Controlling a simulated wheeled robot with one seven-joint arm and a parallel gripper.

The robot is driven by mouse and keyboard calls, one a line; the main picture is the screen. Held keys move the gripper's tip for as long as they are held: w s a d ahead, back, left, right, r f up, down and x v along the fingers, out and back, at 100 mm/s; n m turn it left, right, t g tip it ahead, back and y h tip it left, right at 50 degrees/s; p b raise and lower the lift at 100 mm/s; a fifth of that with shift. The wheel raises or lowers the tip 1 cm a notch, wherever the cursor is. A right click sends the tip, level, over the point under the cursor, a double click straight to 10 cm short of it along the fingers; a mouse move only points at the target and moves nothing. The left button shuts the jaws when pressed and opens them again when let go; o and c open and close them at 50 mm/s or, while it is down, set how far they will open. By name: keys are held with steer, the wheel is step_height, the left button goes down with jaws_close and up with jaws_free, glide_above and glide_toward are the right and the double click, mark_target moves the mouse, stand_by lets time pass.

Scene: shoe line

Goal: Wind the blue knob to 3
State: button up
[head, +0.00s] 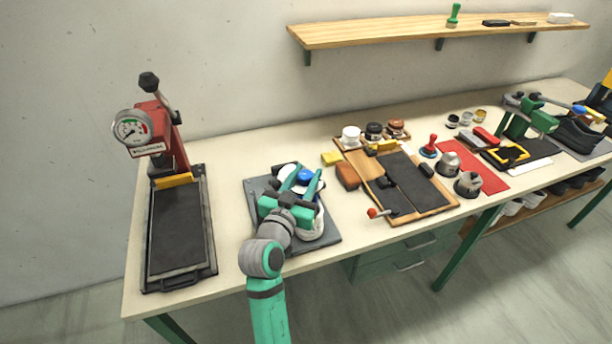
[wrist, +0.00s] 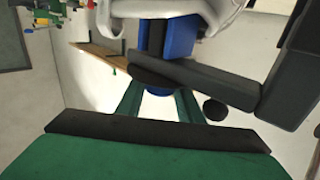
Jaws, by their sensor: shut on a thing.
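The blue knob (head: 304,176) shows between the two green fingers of my gripper (head: 304,173) in the head view. My gripper is shut on it, above a dark grey board (head: 326,240). A white, shoe-like thing (head: 316,226) on the board is partly hidden by my gripper and wrist. In the wrist view, a blue part (wrist: 181,36) stands near the top, with a white shape above it and dark bars across it. No number or pointer mark on the knob can be read, so its setting cannot be told.
A red press with a round gauge (head: 131,129) stands at the left on a black tray (head: 181,238). A wooden tray (head: 438,209) with dark pads, a brown block (head: 347,176) and a yellow block (head: 331,159) lie to the right. Bare bench shows between press and board.

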steer(key=shift+f, duration=0.1)
steer(key=o, duration=1.1)
steer(key=shift+c, duration=0.2)
steer(key=shift+n+t+y, duration=0.3)
steer(key=shift+n+y, duration=0.4)
steer(key=shift+y, duration=0.3)
steer(key=shift+d+n+y, duration=0.1)
steer(key=shift+n+y, duration=0.5)
steer(key=shift+y, duration=0.3)
steer(key=shift+n+t+y, duration=0.3)
steer(key=shift+n+y, duration=0.4)
steer(key=shift+y, duration=0.4)
steer(key=shift+n+y, duration=0.9)
steer(key=shift+y, duration=0.6)
